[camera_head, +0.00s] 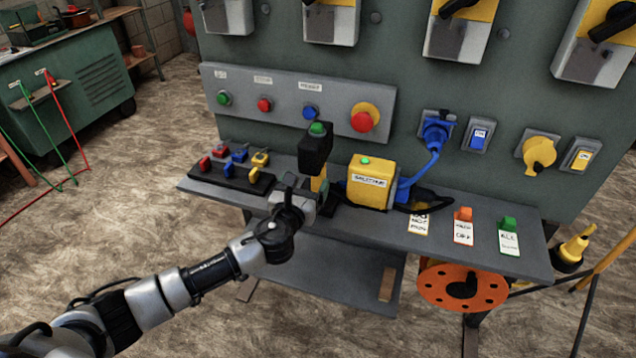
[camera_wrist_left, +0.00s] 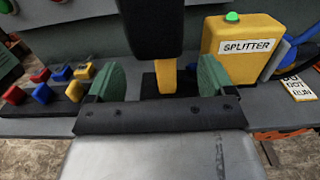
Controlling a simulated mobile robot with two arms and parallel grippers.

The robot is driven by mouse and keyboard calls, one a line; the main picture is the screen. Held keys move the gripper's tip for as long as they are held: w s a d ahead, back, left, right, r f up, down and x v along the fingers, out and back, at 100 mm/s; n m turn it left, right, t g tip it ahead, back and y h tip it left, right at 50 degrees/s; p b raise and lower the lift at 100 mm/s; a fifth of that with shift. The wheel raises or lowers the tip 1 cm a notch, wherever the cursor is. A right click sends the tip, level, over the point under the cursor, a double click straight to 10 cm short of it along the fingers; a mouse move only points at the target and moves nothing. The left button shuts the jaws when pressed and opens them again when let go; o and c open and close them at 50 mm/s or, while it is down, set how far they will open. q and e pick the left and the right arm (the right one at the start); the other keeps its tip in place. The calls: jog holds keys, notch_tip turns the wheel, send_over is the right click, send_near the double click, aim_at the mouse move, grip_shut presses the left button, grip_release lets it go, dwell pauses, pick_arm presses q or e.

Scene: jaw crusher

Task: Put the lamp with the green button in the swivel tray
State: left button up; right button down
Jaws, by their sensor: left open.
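The lamp (camera_head: 316,150) has a black head, a green button on top and a yellow stem, and stands upright on the shelf. In the left wrist view its black head (camera_wrist_left: 152,25) and yellow stem (camera_wrist_left: 166,78) show straight ahead. My left gripper (camera_head: 312,187) is open at the stem; in the left wrist view its green fingers (camera_wrist_left: 160,78) stand apart, one on each side of the stem, with gaps showing. The lower stem is partly hidden in the head view. I cannot make out a swivel tray. My right gripper is not in view.
A yellow splitter box (camera_head: 370,183) with a green light stands close right of the lamp. A rack of coloured padlocks (camera_head: 230,172) lies to the left. Tags (camera_head: 463,226) lie on the right of the grey shelf (camera_head: 385,232). A button panel (camera_head: 290,95) is behind.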

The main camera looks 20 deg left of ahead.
pick_arm(q)
jog(key=w, duration=0.5)
jog(key=shift+w+d+f+b, duration=0.1)
jog(key=shift+w+f+b, duration=0.25)
jog(key=shift+f, duration=0.05)
grip_shut()
jog(key=shift+r, duration=0.15)
